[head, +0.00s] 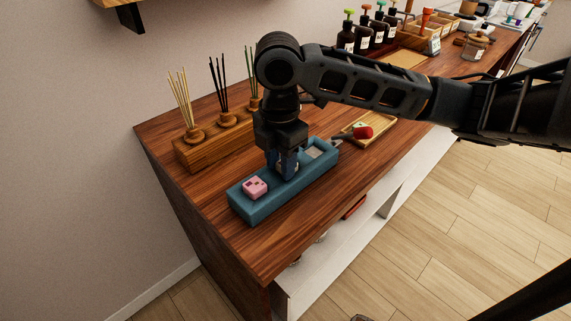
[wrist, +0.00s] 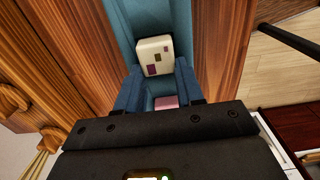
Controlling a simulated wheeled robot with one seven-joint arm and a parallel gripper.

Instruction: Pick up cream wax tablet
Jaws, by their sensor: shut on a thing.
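The cream wax tablet (wrist: 155,57), with small dark purple and brown squares on its face, is between my gripper's blue fingers in the wrist view. In the head view, my gripper (head: 284,170) points down into the middle of a blue tray (head: 250,210) and mostly hides the tablet. The wrist view also shows my gripper (wrist: 158,75), shut on the tablet. The tablet is in or just over the tray; I cannot tell whether it touches the bottom. A pink wax tablet (head: 255,187) lies in the near left end of the tray.
A wooden holder (head: 195,150) with reed sticks stands behind the tray. A wooden tray (head: 378,133) with a red-ended tool (head: 362,131) lies to the right. Dark pump bottles (head: 362,38) stand farther back. The wooden top (head: 265,245) is clear in front.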

